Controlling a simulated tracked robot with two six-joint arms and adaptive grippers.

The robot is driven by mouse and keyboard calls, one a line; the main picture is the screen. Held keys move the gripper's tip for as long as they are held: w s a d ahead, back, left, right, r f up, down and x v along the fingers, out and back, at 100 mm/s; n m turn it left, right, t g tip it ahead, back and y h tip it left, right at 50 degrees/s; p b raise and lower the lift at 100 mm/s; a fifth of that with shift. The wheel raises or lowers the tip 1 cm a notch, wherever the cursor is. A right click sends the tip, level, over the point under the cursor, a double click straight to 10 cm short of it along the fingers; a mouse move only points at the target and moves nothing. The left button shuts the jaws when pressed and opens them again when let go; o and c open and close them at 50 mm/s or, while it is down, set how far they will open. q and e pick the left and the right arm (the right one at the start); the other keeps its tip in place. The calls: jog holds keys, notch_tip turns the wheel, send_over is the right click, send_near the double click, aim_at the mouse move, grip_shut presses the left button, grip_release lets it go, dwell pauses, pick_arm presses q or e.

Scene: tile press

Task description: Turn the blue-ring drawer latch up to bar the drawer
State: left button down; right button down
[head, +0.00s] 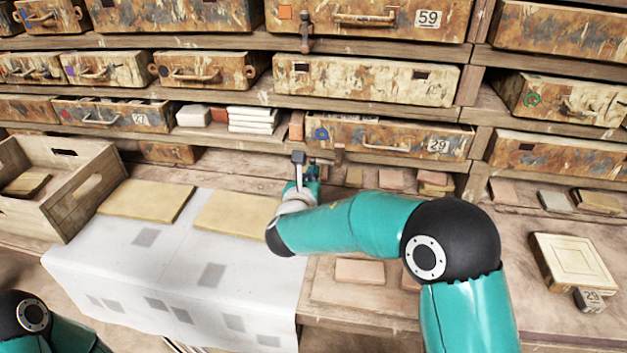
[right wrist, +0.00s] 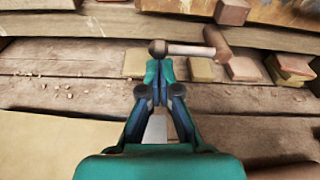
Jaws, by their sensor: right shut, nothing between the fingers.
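The blue-ring drawer (head: 389,134) is rusty and cream, has a 29 plate and looks closed. Its blue ring (head: 321,134) is at the front's left end. Below it is a latch (head: 338,152), seen mainly as a brown piece. In the right wrist view, the latch (right wrist: 188,49) is a pale rod lying sideways, with a dark knob at left and a brown piece at right. My right gripper (head: 313,172) is shut and empty. In the right wrist view, its tips (right wrist: 160,68) are just below the knob; contact is unclear. My left gripper is out of view.
Small tiles (head: 392,178) lie on the shelf below the drawer. A wooden crate (head: 65,205) stands at left beside a white sheet (head: 165,262) and tan boards (head: 147,200). White stacked tiles (head: 250,120) are left of the drawer. My right arm covers part of the bench.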

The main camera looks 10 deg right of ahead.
aim_at(312, 161)
dwell(0.5)
jog(key=shift+a+r+m+b, duration=0.1)
jog(key=shift+r+m+b, duration=0.15)
jog(key=shift+b, duration=0.35)
jog(key=shift+m+b, duration=0.25)
jog(key=shift+b, duration=0.1)
notch_tip(312, 161, up, 3)
jog(key=m+y+b, duration=0.1)
jog(key=m+b, duration=0.2)
jog(key=b, duration=0.3)
jog(key=m+t+b, duration=0.1)
jog(key=m+b, duration=0.2)
jog(key=b, duration=0.3)
jog(key=shift+r+y, duration=0.1)
jog(key=shift+y, duration=0.3)
jog(key=d+r+m+b, duration=0.1)
jog(key=m+b, duration=0.1)
jog(key=b, duration=0.1)
jog(key=r+m+t+b, duration=0.1)
jog(key=m+b, duration=0.1)
jog(key=b, duration=0.2)
jog(key=s+d+r+m+b, duration=0.1)
jog(key=m+b, duration=0.2)
jog(key=shift+d+r+t+y, duration=0.1)
jog(key=shift+d+t+y, duration=0.2)
jog(key=shift+y, duration=0.1)
jog(key=shift+s+d+r+m+b, duration=0.2)
jog(key=shift+d+r+m+b, duration=0.25)
jog(key=shift+m+b, duration=0.8)
